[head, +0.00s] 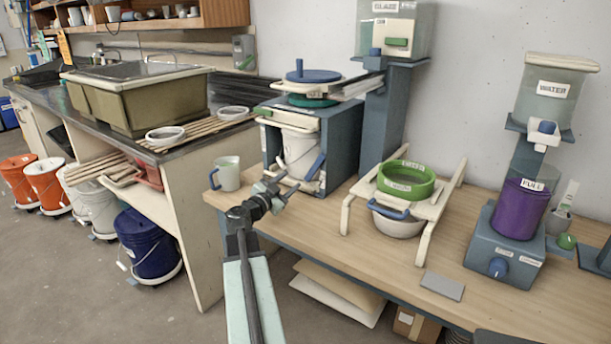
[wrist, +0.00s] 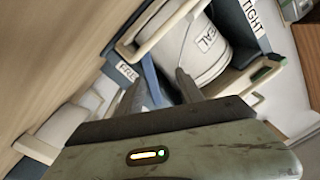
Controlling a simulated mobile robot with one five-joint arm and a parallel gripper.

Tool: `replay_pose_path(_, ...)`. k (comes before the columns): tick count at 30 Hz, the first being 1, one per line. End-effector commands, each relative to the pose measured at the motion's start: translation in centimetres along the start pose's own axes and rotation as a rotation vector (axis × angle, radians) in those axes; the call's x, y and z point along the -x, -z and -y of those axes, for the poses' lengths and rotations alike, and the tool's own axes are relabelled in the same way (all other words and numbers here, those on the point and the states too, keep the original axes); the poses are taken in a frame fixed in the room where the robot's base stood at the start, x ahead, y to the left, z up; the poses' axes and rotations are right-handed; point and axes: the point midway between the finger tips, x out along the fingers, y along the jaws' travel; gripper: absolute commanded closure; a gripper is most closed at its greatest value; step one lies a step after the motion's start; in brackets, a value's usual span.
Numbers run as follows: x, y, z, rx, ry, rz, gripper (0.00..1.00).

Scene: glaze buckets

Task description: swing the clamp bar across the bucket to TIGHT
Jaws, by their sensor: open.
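A pale bucket (head: 301,153) stands inside a blue open-fronted frame (head: 339,143) on the bench. The wrist view shows the bucket (wrist: 203,45) tilted in the picture, with a SEAL label. A TIGHT label (wrist: 254,19) is at upper right and a FREE label (wrist: 128,73) at left. A blue bar (wrist: 152,82), seemingly the clamp bar, shows beside the FREE label between my fingers; its far end is hidden. My gripper (head: 279,187) is open in front of the frame's lower part. In the wrist view my gripper (wrist: 160,84) has its fingers apart; contact with the bar cannot be told.
A pale mug (head: 228,174) stands left of the frame. A green sieve (head: 406,184) on a pale rack stands to the right. A purple container (head: 520,208) on a blue base is farther right. The bench front between rack and frame is mostly clear.

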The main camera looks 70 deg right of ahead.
Motion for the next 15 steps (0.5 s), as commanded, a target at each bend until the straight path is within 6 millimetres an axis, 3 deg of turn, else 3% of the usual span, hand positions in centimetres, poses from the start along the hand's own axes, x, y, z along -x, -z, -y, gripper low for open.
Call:
replay_pose_path(3,-0.8,0.7,-2.1,0.001,-0.067,-0.013,0.56)
replay_pose_path(10,-1.7,0.6,-2.2,0.0,-0.07,-0.014,0.56)
replay_pose_path(15,-4.5,0.6,-2.3,0.0,-0.07,-0.015,0.56)
